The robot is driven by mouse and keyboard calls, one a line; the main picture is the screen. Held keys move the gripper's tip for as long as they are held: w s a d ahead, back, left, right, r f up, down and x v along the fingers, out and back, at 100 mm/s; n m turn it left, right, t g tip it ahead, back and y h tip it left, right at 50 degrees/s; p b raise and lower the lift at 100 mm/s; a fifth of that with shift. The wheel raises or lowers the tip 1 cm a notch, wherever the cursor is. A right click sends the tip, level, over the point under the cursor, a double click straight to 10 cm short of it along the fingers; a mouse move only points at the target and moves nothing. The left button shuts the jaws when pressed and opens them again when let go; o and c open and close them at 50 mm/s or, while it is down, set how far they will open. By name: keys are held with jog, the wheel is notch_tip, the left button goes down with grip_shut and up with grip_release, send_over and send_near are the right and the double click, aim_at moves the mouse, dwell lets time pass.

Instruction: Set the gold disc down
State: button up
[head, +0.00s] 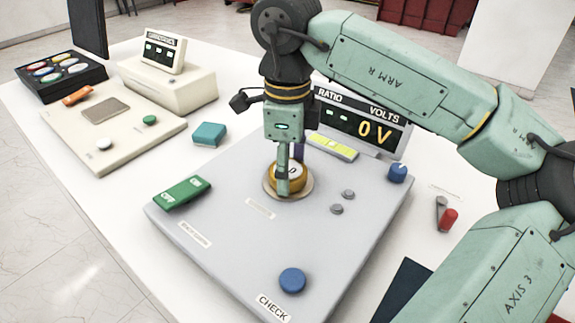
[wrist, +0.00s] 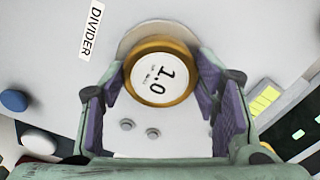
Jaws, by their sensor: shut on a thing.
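The gold disc (head: 299,182) has a white top face marked 1.0, which reads clearly in the wrist view (wrist: 158,78). It is at a round pale metal seat (head: 288,197) on the grey panel; the seat's rim also shows behind the disc in the wrist view (wrist: 135,36). I cannot tell whether the disc touches the seat or hangs just above it. My gripper (head: 284,178) points down over the seat and is shut on the disc. Its purple-padded fingers (wrist: 163,88) stand on either side of the disc.
The grey panel (head: 230,240) carries a green switch block (head: 182,193), a blue CHECK button (head: 292,280), two small grey studs (head: 342,202) and a blue knob (head: 397,172). A display reading 0 V (head: 360,122) stands close behind my gripper. A teal block (head: 209,134) lies left of it.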

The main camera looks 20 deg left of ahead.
jog(key=o, duration=1.4)
notch_tip(320, 180, up, 12)
jog(key=shift+r, duration=0.2)
